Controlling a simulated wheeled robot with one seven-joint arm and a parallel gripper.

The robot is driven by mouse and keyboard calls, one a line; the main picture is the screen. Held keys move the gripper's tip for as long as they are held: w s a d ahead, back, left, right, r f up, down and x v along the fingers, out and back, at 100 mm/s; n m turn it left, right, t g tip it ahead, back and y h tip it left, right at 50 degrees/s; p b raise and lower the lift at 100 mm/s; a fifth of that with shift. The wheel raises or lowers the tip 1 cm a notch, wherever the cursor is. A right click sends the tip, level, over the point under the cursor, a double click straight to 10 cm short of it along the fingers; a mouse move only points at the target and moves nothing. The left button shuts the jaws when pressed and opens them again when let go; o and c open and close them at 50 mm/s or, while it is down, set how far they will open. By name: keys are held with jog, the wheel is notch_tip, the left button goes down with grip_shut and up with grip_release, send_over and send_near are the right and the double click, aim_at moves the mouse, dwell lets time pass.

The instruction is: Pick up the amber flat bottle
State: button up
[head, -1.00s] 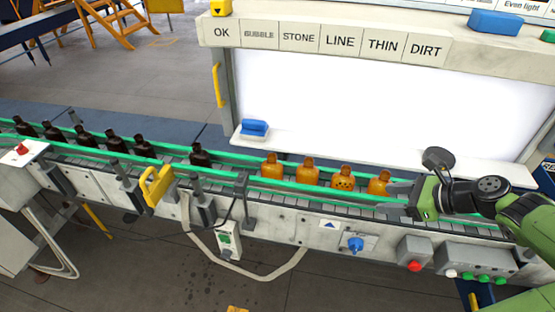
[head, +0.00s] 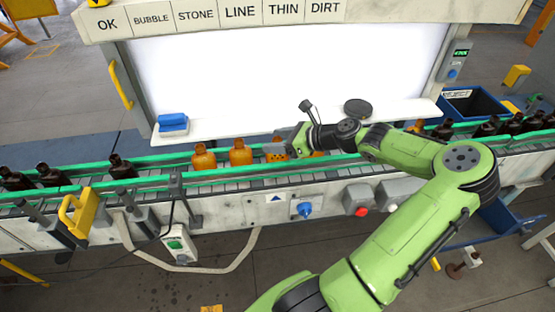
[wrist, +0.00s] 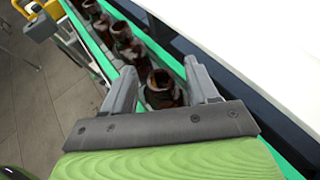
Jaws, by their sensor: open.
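Several amber bottles stand in a row on the conveyor in the head view: one at the left end (head: 204,158), one beside it (head: 241,154), and a dark-spotted one (head: 276,153). Another amber bottle (head: 318,153) is mostly hidden behind my arm. I cannot tell which is the flat one. My gripper (head: 298,140) is over the right part of this row. In the wrist view my gripper (wrist: 160,72) is open, with a brown-looking bottle (wrist: 160,92) standing upright between its fingers. More bottles (wrist: 127,45) stand in line beyond it.
Green guide rails (head: 235,172) run along both sides of the conveyor. Dark bottles (head: 122,167) stand to the left, and more (head: 487,127) to the right. A white lit panel (head: 280,70) with a ledge holding a blue block (head: 173,122) rises behind. A blue bin (head: 472,105) is at right.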

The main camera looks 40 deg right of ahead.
jog(key=shift+x, duration=1.15)
jog(key=shift+s+d, duration=0.1)
jog(key=shift+r, duration=0.1)
jog(key=shift+c, duration=1.2)
grip_shut()
notch_tip(320, 180, up, 10)
jog(key=p, duration=0.2)
